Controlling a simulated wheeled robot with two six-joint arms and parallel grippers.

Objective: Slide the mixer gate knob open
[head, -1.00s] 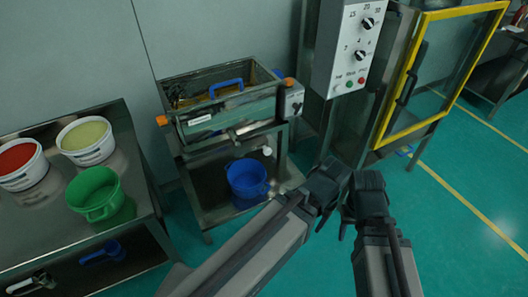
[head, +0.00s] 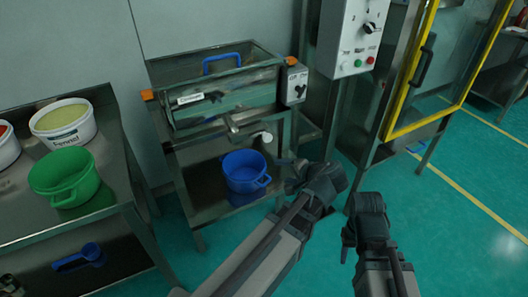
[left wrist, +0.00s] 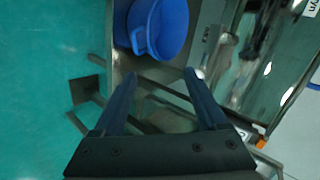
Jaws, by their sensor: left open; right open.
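The mixer is the steel box (head: 225,108) with a blue handle on its lid. A spout juts from its front, with a pale round knob (head: 266,137) at its right end; I take this as the gate knob. In the left wrist view the small pale knob (left wrist: 200,73) shows near the tip of the right-hand finger. My left gripper (head: 287,175) is open and empty, below and to the right of the knob, apart from it. Its spread fingers also show in the left wrist view (left wrist: 157,82). My right gripper (head: 348,240) is open and empty over the floor.
A blue pot (head: 244,172) stands on the shelf below the spout; it also shows in the left wrist view (left wrist: 165,25). A control box (head: 297,85) is on the mixer's right. A green pot (head: 65,180) and a white tub (head: 64,126) stand on the left table.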

